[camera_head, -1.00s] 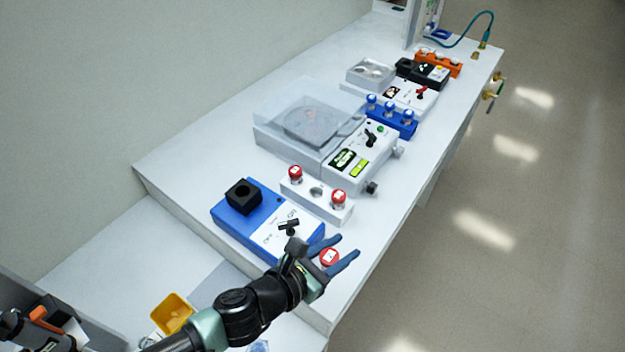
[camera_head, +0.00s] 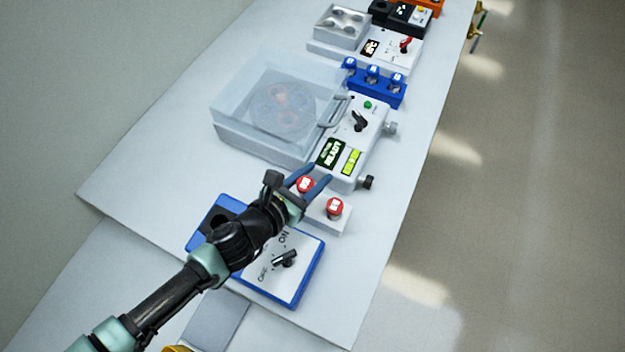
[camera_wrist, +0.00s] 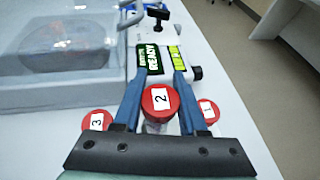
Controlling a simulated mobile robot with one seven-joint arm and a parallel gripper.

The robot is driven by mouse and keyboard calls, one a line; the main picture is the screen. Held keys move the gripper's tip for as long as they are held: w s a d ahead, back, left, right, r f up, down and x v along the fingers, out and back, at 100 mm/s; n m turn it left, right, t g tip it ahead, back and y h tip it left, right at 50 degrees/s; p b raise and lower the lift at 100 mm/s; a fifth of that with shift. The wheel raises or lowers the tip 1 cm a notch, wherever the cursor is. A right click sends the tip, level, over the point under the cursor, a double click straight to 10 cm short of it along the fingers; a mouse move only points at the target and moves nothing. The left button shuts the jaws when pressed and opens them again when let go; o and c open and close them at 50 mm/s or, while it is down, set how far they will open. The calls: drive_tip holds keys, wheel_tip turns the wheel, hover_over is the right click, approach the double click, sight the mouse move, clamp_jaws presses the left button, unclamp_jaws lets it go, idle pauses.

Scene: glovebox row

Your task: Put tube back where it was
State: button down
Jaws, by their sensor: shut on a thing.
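My gripper (camera_head: 318,176) is shut on a tube with a red cap marked 2 (camera_head: 305,184). In the wrist view this tube (camera_wrist: 160,99) stands roughly upright between the two blue fingers. The white rack (camera_head: 331,227) is under or just behind my gripper. A red-capped tube marked 1 (camera_wrist: 208,111) shows to the right of the held tube, and it also stands in the rack in the head view (camera_head: 334,208). A red-capped tube marked 3 (camera_wrist: 97,120) is to the left; my arm hides it in the head view. I cannot tell whether the held tube's lower end is inside a hole.
A clear-lidded centrifuge (camera_head: 240,140) with a READY display stands beyond the rack. A blue device with an ON/OFF switch (camera_head: 284,258) lies under my arm. A blue rack with tubes (camera_head: 373,92) stands farther back. The bench's right edge drops to the floor.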

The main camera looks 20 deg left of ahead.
drive_tip(key=shift+f, duration=2.1)
drive_tip(key=shift+w+a+f, duration=0.1)
drive_tip(key=shift+c, duration=2.3)
unclamp_jaws()
drive_tip(key=shift+r, duration=0.2)
drive_tip(key=b+v, duration=0.1)
drive_tip(key=v, duration=1.1)
drive_tip(key=shift+f, duration=0.1)
